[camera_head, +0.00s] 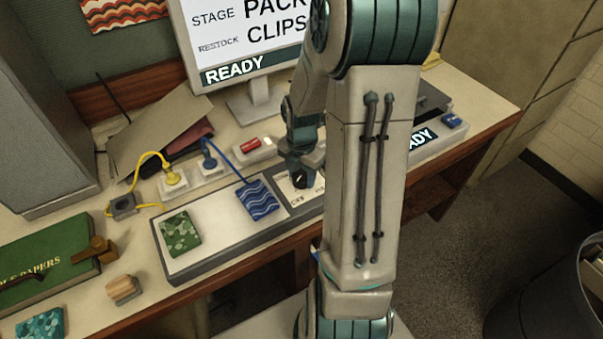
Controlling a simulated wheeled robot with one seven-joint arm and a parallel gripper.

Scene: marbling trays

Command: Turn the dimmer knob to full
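A dark round knob with a pale mark (300,181) sits on a light panel (293,198) at the right part of the long grey tray unit. I take it as the dimmer knob, though it is small and partly covered. My gripper (302,166) is right above the knob, pointing down. Its fingers are dark and blurred against the knob, so I cannot tell whether they touch it or are open or shut. My forearm hides the right part of the panel.
A green patterned block (181,234) and a blue wavy block (257,200) lie on the white tray surface (215,240). Behind are sockets with a yellow plug (173,179) and a blue plug (209,163), a red switch (251,145) and a monitor (240,75).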

